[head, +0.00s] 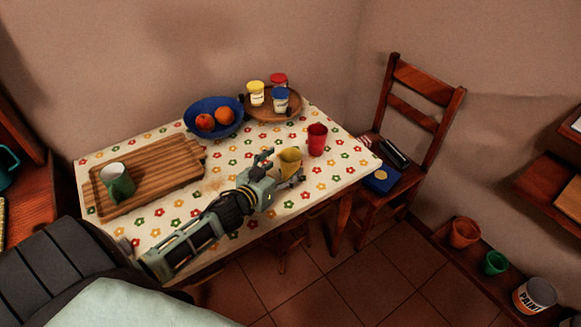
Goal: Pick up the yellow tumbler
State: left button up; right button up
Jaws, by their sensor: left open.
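The yellow tumbler (290,160) stands on the table with the flowered cloth, near its front right edge. My left gripper (276,164) reaches over the table from the lower left, with its open fingers at the tumbler's left side. Part of the tumbler's lower side is hidden by the gripper. I cannot tell whether the fingers touch it. My right gripper does not show.
A red tumbler (317,139) stands just right of the yellow one. Behind are a blue bowl with fruit (191,119) and a round tray (257,112) with jars. A wooden chair (418,120) stands at the right.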

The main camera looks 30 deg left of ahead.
aim_at(290, 158)
pick_arm(q)
jog(key=w, duration=0.2)
jog(key=w+f, duration=0.1)
jog(key=w, duration=0.1)
jog(key=c, duration=1.3)
jog(key=shift+o, duration=0.2)
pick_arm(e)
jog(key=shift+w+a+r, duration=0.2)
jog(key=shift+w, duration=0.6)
pick_arm(q)
jog(key=shift+r, duration=0.15)
